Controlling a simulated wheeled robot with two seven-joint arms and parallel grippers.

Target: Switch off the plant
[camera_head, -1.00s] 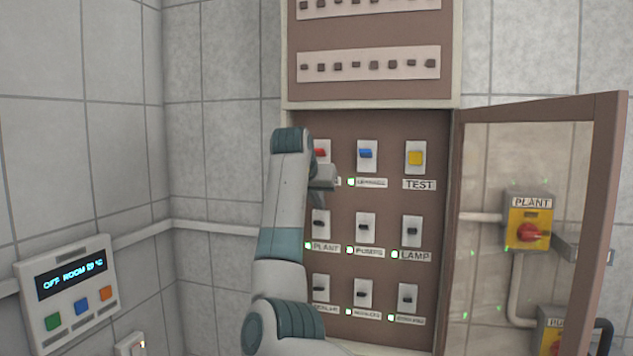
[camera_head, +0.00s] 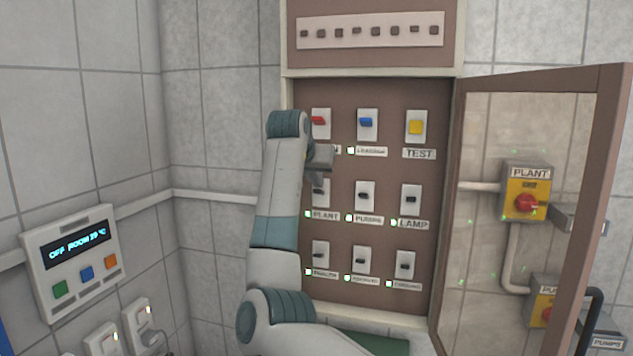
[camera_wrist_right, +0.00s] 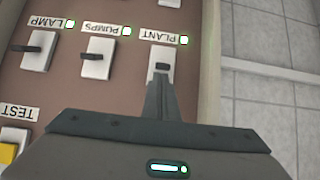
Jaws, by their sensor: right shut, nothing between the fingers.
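The PLANT switch (camera_head: 320,193) is a small dark toggle on a white plate, in the left column of the open brown panel's middle row. Its label light is green. My right gripper (camera_head: 319,170) is shut and empty, just above this switch in the head view. In the right wrist view the closed fingertips (camera_wrist_right: 160,86) overlap the edge of the PLANT switch plate (camera_wrist_right: 161,62); I cannot tell whether they touch the toggle. A yellow PLANT box (camera_head: 527,190) with a red knob shows through the door on the right. My left gripper is out of view.
The glazed door (camera_head: 585,190) stands open on the right. PUMPS (camera_head: 365,195) and LAMP (camera_head: 411,198) switches sit beside PLANT, with red, blue and yellow TEST (camera_head: 416,127) controls above. A wall display unit (camera_head: 72,262) is at left.

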